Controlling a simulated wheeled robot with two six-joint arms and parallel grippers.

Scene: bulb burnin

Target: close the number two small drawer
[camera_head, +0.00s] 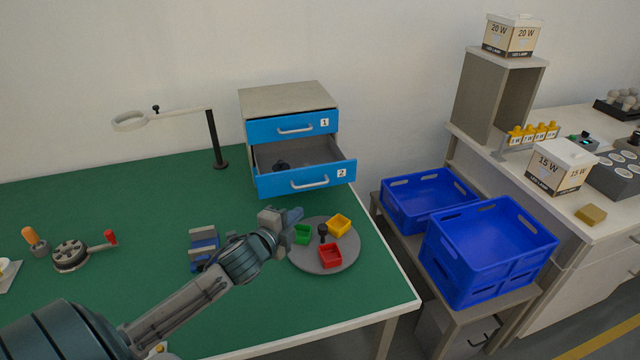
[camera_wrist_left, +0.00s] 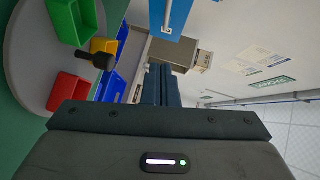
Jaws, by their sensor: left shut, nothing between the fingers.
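The number two small drawer (camera_head: 306,180) is the lower blue-fronted drawer of a small cabinet (camera_head: 285,99) on the green table. It is pulled out, and a dark object lies inside it. Its front bears a grey handle and a label "2". The number one drawer (camera_head: 293,127) above it is shut. My left gripper (camera_head: 297,213) is shut and empty, just in front of and below the open drawer's front, beside the round tray. In the left wrist view its fingers (camera_wrist_left: 162,85) are together, with a blue drawer front (camera_wrist_left: 172,18) at the top. My right gripper is not in view.
A round grey tray (camera_head: 316,268) holds green (camera_head: 302,234), yellow (camera_head: 340,225) and red (camera_head: 330,256) bins close by my gripper. A magnifier lamp (camera_head: 214,140) stands left of the cabinet. Blue crates (camera_head: 485,257) stand right of the table.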

